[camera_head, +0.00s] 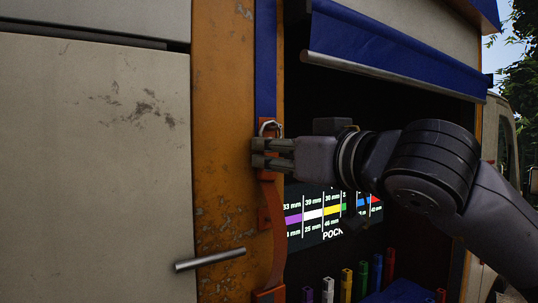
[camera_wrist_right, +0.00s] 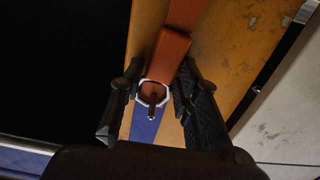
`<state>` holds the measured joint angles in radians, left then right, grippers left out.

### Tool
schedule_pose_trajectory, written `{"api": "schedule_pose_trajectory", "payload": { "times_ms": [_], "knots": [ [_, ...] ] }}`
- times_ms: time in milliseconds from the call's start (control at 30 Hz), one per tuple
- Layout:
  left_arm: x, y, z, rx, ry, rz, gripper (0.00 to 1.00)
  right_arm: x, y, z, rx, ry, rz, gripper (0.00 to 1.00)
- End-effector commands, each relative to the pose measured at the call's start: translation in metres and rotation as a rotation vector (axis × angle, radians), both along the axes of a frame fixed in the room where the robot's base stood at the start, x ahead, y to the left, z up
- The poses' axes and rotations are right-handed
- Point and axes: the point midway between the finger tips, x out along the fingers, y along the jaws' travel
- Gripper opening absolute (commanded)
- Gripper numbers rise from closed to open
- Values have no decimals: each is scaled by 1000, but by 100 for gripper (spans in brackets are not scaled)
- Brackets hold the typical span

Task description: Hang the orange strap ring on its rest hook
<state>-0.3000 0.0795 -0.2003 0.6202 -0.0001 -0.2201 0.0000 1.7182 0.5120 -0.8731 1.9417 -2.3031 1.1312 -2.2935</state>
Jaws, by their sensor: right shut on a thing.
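The orange strap (camera_head: 279,245) runs down the orange post from my right gripper (camera_head: 265,153). Its pale metal ring (camera_head: 266,125) shows just above the fingers. My right gripper is shut on the strap close to the ring. In the right wrist view, the strap (camera_wrist_right: 170,58) passes between the two fingers. There the pale, many-sided ring (camera_wrist_right: 142,91) surrounds a small rust-brown peg, the hook (camera_wrist_right: 152,104), in outline. I cannot tell how deep the hook sits in the ring. My left gripper is not in view.
A blue strip (camera_head: 265,60) runs up the post above the gripper. A metal handle (camera_head: 210,260) sticks out at the lower left. A blue awning (camera_head: 390,45) hangs over the dark opening, with a colour-marked board (camera_head: 315,215) and several coloured pieces below.

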Motion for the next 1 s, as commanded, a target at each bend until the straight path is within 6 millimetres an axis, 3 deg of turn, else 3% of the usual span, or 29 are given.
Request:
{"api": "schedule_pose_trajectory", "payload": {
  "times_ms": [200, 267, 1000],
  "knots": [
    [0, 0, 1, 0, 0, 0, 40, 0, 0, 3, 1, -2, 0, 5],
    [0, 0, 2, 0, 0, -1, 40, 0, 0, 4, 0, -2, 0, 0],
    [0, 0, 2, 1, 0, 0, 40, -7, -5, 12, 1, -1, -1, 0]
  ]
}}
